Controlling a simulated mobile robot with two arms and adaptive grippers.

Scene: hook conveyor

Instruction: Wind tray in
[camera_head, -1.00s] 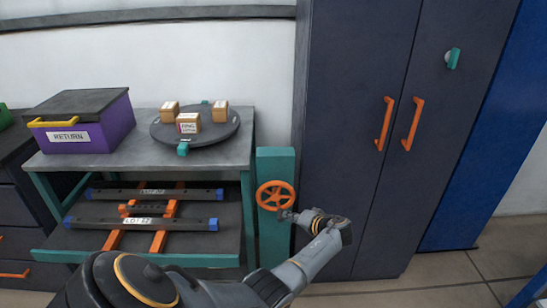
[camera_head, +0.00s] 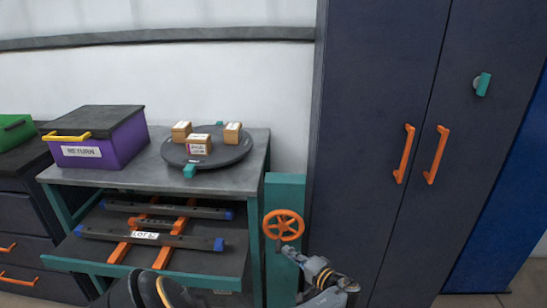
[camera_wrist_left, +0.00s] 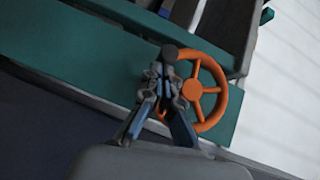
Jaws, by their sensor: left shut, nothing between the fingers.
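An orange handwheel (camera_head: 283,225) is mounted on a teal post (camera_head: 285,190) right of the workbench. In the left wrist view the wheel (camera_wrist_left: 193,90) has a dark knob (camera_wrist_left: 170,53) on its rim. My left gripper (camera_head: 287,250) is at the wheel's lower edge. In the wrist view its fingers (camera_wrist_left: 167,75) are closed together beside the knob and overlap the rim; whether they touch is unclear. The tray (camera_head: 150,267) has a teal front edge and sits below the bench top, carrying two dark bars with blue ends on orange supports. My right gripper is not in view.
A purple RETURN box (camera_head: 105,145) and a round dark turntable (camera_head: 215,158) with small cartons stand on the bench top (camera_head: 150,178). A dark cabinet (camera_head: 380,90) with orange handles stands right of the post. A green box (camera_head: 15,132) is at far left.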

